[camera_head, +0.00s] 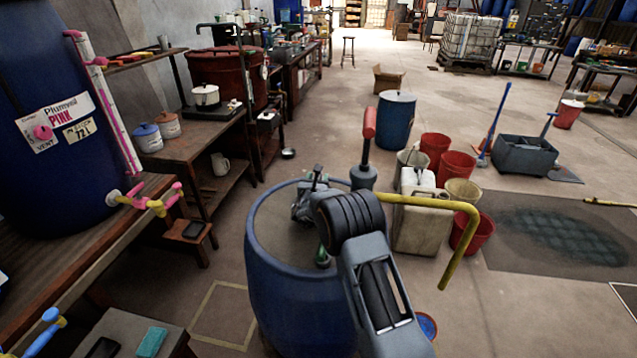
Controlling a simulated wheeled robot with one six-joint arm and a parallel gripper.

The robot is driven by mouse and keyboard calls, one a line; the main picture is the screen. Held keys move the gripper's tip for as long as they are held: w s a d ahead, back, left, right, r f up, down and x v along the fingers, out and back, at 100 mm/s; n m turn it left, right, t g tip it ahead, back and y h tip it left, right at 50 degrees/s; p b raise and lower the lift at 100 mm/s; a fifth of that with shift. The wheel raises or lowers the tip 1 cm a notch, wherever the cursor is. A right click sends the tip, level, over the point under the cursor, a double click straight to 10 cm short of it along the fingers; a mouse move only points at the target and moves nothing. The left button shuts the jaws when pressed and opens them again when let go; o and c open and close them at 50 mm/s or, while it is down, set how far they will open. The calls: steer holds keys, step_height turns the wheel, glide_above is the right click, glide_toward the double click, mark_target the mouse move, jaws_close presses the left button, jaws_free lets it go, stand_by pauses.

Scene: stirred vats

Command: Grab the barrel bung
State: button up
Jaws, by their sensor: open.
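A large blue barrel (290,290) stands in front of me, with a dull grey-brown top. My gripper (305,200) is over the far part of this top, with its jaws open and partly hidden by my wrist. I cannot tell if it touches the top. A small green piece (322,259) shows on the top near my wrist, partly hidden; I cannot tell whether it is the bung. No other bung is clearly visible, and my arm covers the right part of the top.
A red-handled grey fitting (363,178) and a bent yellow pipe (430,202) rise beside my wrist. A wooden bench (90,260) with a blue vat (50,120) stands left. A pale canister (421,225) and red buckets (456,168) stand right. Floor farther right is mostly clear.

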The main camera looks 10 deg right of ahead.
steer(key=shift+x, duration=0.95)
steer(key=shift+c, duration=0.2)
jaws_close()
